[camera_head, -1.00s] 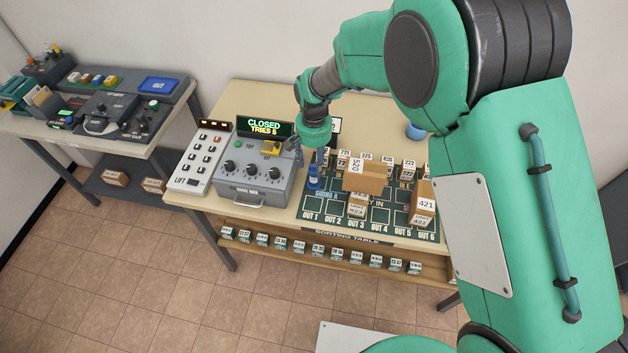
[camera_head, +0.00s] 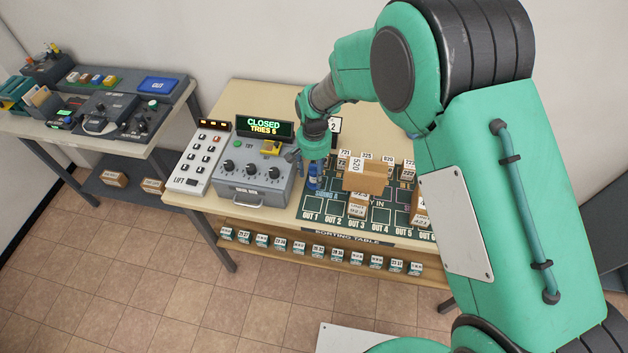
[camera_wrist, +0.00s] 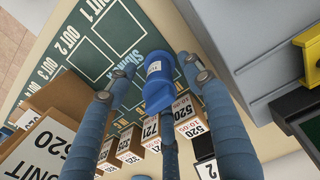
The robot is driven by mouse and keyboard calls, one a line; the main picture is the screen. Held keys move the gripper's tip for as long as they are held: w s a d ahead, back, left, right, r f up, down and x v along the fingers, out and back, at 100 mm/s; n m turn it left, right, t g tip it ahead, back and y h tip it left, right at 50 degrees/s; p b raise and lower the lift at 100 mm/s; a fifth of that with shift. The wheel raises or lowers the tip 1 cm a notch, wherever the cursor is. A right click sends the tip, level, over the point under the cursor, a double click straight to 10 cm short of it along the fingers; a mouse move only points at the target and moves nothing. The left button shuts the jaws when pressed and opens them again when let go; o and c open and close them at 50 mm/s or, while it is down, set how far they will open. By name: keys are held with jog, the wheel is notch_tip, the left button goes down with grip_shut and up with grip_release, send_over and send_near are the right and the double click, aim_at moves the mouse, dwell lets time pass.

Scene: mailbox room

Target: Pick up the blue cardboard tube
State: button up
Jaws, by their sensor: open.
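The blue cardboard tube (camera_head: 314,178) stands upright on the green sorting mat, just right of the grey dial box. In the wrist view the blue tube (camera_wrist: 157,82) has a small white label and lies between the spread fingers. My gripper (camera_head: 309,158) points down over the tube from behind. In the wrist view my gripper (camera_wrist: 158,84) is open, with one finger on each side of the tube and a third finger below it. I cannot tell whether any finger touches the tube.
The grey dial box (camera_head: 252,180) stands close on the left, with a yellow part (camera_head: 270,147) on top. A brown carton (camera_head: 366,178) labelled 520 stands right of the tube. Several small numbered boxes (camera_wrist: 130,146) stand close by. The sorting mat (camera_wrist: 82,45) has bare squares.

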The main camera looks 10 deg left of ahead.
notch_tip(320, 180, down, 2)
dwell(0.6)
grip_shut()
